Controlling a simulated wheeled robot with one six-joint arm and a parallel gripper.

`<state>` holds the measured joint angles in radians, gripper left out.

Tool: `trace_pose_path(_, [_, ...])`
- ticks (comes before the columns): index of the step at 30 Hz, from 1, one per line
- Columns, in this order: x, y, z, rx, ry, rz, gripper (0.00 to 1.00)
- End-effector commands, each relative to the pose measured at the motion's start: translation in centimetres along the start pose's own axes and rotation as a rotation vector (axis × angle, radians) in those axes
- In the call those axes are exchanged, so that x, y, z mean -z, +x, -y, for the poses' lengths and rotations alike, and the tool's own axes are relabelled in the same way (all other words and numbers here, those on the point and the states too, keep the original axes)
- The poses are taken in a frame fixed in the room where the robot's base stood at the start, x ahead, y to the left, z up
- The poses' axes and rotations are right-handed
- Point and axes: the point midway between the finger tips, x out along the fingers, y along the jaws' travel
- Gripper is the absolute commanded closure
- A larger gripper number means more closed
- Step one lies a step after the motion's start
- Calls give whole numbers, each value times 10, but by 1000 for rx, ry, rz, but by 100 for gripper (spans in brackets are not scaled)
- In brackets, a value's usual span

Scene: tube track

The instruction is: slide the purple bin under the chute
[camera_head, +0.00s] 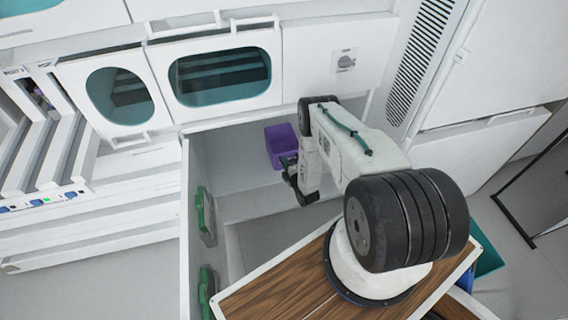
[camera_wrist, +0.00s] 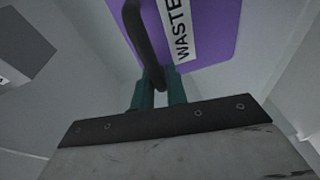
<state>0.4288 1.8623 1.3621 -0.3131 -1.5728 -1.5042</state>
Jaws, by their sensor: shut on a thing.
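The purple bin (camera_head: 281,143) stands in the open white recess below the cabinet doors, near the middle of the head view. In the wrist view the bin (camera_wrist: 220,40) fills the top, with a white label reading "WASTE" and a black handle (camera_wrist: 143,38) on the near face. My gripper (camera_head: 289,165) is at the bin's near side; its green fingers (camera_wrist: 160,92) are shut on the lower end of the handle. The arm hides part of the bin's right side. I cannot make out the chute for certain.
A white side panel with green handles (camera_head: 206,214) bounds the recess on the left. Windowed doors (camera_head: 226,77) hang above it. A wooden top (camera_head: 270,290) lies under my arm's base. Bare floor shows left of the bin inside the recess.

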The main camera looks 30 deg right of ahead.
Motion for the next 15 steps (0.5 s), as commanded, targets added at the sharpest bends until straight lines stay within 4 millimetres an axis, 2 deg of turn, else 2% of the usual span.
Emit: trace_pose_path(15, [-21,-6,-1,1,0,4,100])
